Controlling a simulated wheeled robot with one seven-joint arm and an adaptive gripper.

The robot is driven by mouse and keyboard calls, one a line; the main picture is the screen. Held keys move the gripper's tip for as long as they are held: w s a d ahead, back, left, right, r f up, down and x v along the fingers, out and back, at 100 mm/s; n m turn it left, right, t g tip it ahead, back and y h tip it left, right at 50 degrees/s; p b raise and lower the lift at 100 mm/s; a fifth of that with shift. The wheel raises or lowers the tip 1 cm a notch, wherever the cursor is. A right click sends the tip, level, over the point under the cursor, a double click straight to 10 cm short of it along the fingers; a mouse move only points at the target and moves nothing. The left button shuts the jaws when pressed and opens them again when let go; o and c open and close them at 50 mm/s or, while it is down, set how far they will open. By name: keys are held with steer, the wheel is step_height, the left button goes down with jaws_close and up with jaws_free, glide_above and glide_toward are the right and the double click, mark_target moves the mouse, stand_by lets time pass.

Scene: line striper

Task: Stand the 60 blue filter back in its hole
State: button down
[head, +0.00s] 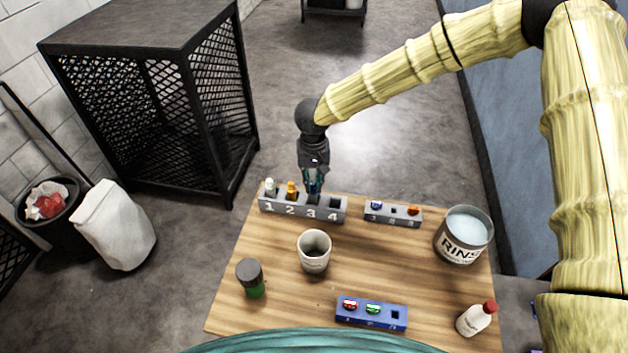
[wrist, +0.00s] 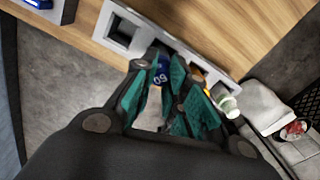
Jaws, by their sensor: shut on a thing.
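The grey rack (head: 330,215), numbered 1 to 4, lies along the table's far edge; it also shows in the wrist view (wrist: 200,62). A white filter (head: 270,186) stands at 1 and an orange filter (head: 291,189) at 2. The square hole at 4 (head: 335,203) is empty. My gripper (head: 314,188) points down at position 3, its teal fingers shut on the blue filter (wrist: 161,73), whose number shows in the wrist view. The fingers hide its lower end, so I cannot tell whether it is inside the hole.
A smaller grey rack (head: 393,220) stands to the right, near the RINSE can (head: 465,236). A cup (head: 314,251), a dark-lidded green jar (head: 251,278), a blue rack (head: 371,314) and a red-capped bottle (head: 477,318) stand nearer. Bare wood lies between them.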

steer(key=shift+f, duration=0.65)
steer(key=c, duration=1)
jaws_free()
steer(key=shift+c, duration=0.2)
steer(key=shift+r, duration=0.1)
steer(key=shift+r+p, duration=2.3)
steer(key=shift+p, duration=0.3)
steer(key=shift+r, duration=1.15)
